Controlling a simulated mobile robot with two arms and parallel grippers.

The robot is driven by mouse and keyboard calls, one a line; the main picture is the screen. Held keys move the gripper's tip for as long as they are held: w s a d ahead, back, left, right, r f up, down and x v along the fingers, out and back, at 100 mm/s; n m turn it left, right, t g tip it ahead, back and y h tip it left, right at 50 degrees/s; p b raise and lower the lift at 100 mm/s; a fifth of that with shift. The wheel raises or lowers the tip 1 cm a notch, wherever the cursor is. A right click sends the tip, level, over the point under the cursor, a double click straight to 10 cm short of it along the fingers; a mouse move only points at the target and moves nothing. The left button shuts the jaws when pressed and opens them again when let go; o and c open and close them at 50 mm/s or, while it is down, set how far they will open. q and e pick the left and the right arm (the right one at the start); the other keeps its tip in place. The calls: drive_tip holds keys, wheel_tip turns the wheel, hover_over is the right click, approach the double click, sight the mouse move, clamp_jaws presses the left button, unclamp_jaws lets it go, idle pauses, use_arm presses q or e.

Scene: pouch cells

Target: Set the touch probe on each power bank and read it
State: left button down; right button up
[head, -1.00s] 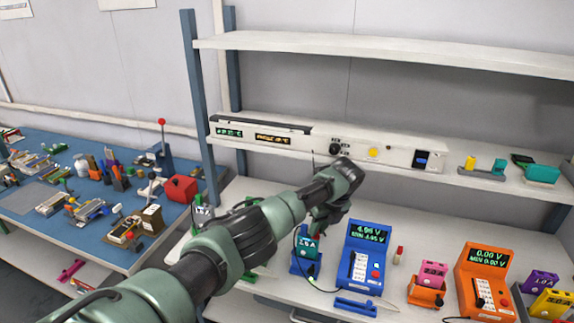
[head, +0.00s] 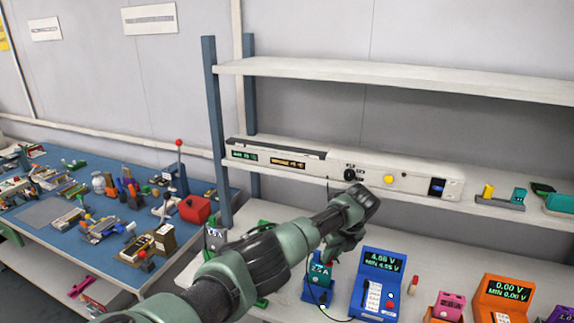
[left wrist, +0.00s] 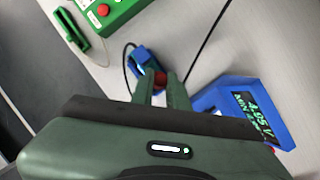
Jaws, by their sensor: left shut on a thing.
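My left gripper (head: 334,256) is shut on the touch probe, seen as a small red piece (left wrist: 160,79) between the fingertips in the left wrist view. It is over the teal power bank (head: 320,274), which stands in a blue holder (head: 312,296) on the bench. The fingers hide the probe's tip, so I cannot tell whether it touches. The blue meter (head: 376,284) stands to the right and shows about 4.95 V; it also shows in the left wrist view (left wrist: 238,104). A pink power bank (head: 450,305) stands by an orange meter (head: 503,301) reading 0.00 V. My right gripper is out of view.
A shelf (head: 390,180) with a long white instrument runs behind the bench. A green box with a red button (left wrist: 103,12) lies to the left. A dark power bank (head: 214,240) stands farther left. A blue table (head: 60,235) with many tools is at the left.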

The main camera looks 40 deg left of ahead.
use_arm(q)
drive_tip(key=shift+w+r+p, duration=0.2)
drive_tip(key=shift+r+p, duration=0.7)
drive_tip(key=shift+r, duration=0.6)
drive_tip(key=shift+w+r+p, duration=0.2)
drive_tip(key=shift+r+p, duration=0.7)
drive_tip(key=shift+r, duration=0.6)
wheel_tip(320, 180, up, 2)
drive_tip(key=shift+a+r+p, duration=0.1)
drive_tip(key=shift+p, duration=1.05)
